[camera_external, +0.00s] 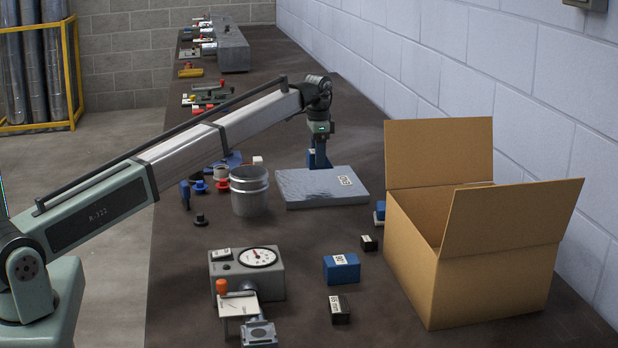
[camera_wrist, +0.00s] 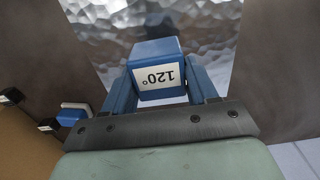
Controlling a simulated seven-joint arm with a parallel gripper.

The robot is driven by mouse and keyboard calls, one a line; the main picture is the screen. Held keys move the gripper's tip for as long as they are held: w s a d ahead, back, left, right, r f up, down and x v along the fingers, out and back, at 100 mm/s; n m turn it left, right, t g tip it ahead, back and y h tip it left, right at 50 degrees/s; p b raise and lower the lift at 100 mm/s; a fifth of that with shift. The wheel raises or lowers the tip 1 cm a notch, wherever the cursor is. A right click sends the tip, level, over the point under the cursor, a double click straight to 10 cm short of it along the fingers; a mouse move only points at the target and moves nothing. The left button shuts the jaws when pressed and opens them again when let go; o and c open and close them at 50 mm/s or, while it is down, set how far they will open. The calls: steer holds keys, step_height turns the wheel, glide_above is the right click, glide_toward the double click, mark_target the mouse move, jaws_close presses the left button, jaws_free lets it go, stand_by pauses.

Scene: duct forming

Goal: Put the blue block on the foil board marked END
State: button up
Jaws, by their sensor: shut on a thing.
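My gripper (camera_external: 318,163) is shut on a blue block (camera_wrist: 156,55) with a white label that reads 120°, upside down in the wrist view. In the external view the block (camera_external: 311,157) shows partly beside the blue fingers, just above the far edge of the foil board. The foil board (camera_external: 310,191) is a silver crinkled slab lying on the bench, with a white END tag at its right. Its foil also shows behind the block in the wrist view (camera_wrist: 104,18). I cannot tell whether the block touches it.
An open cardboard box (camera_external: 470,265) stands to the right. A blue labelled block (camera_external: 341,270), small black blocks (camera_external: 369,243) and a gauge unit (camera_external: 246,277) sit in front. A metal can (camera_external: 249,192) stands left of the board. A white wall runs along the right.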

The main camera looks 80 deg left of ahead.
mark_target(317, 169)
steer(key=shift+f, duration=2.25)
steer(key=shift+f, duration=0.1)
steer(key=o, duration=1.3)
step_height(317, 169, up, 12)
steer(key=shift+r, duration=0.1)
